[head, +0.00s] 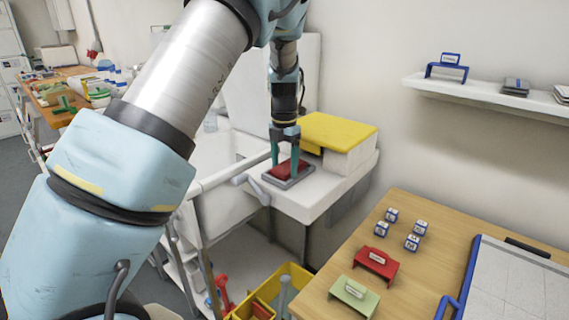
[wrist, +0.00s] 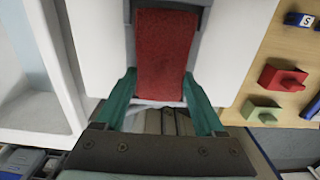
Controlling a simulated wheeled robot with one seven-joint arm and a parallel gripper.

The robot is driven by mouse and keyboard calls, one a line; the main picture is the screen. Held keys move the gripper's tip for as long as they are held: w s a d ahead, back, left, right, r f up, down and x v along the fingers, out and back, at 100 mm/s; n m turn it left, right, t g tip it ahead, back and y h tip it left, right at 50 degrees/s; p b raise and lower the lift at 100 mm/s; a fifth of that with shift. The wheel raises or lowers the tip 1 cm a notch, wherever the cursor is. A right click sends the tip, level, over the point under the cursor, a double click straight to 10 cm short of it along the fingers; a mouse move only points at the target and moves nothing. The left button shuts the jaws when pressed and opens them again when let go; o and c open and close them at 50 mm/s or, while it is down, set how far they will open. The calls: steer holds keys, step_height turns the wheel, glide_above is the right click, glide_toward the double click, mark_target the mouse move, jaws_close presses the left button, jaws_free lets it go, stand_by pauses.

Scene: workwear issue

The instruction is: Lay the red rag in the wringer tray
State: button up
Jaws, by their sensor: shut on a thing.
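The red rag (head: 289,169) is a flat red piece at the grey wringer tray (head: 287,185), which stands on the white ledge beside the sink. My gripper (head: 284,164) points down over the tray, its green fingers on either side of the rag and shut on it. In the wrist view, the rag (wrist: 165,50) stretches away from between the fingers, with grey tray edges showing around its far end. The fingers hide part of the tray. I cannot tell whether the rag's underside rests fully on the tray floor.
A white box with a yellow lid (head: 338,131) stands just behind and right of the tray. The white sink (head: 222,165) lies to the left. A wooden table (head: 330,280) at right holds a red holder (head: 376,266), a green holder (head: 353,296) and several small blocks. A yellow crate (head: 295,272) stands below.

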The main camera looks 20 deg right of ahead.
mark_target(284, 167)
steer(key=shift+f, duration=0.15)
steer(key=o, duration=1.5)
step_height(284, 167, up, 12)
steer(key=shift+r+b, duration=0.2)
steer(key=shift+b, duration=0.8)
steer(key=a+f+m, duration=0.2)
steer(key=a+m, duration=0.3)
steer(key=a, duration=0.4)
steer(key=a+f+m, duration=0.3)
steer(key=a+m, duration=0.1)
steer(key=a, duration=0.6)
steer(key=s+a+f+m, duration=0.1)
steer(key=s+a+m, duration=0.3)
steer(key=a+m, duration=0.1)
steer(key=s+a+f+m+t, duration=0.1)
steer(key=s+a+f+m, duration=0.1)
steer(key=s+a+m, duration=0.3)
steer(key=s+a+f+m, duration=0.1)
steer(key=s+a+m, duration=0.3)
steer(key=a+m, duration=0.1)
steer(key=shift+s+f+m+t, duration=0.25)
steer(key=shift+s+m+t, duration=0.05)
steer(key=shift+s, duration=0.05)
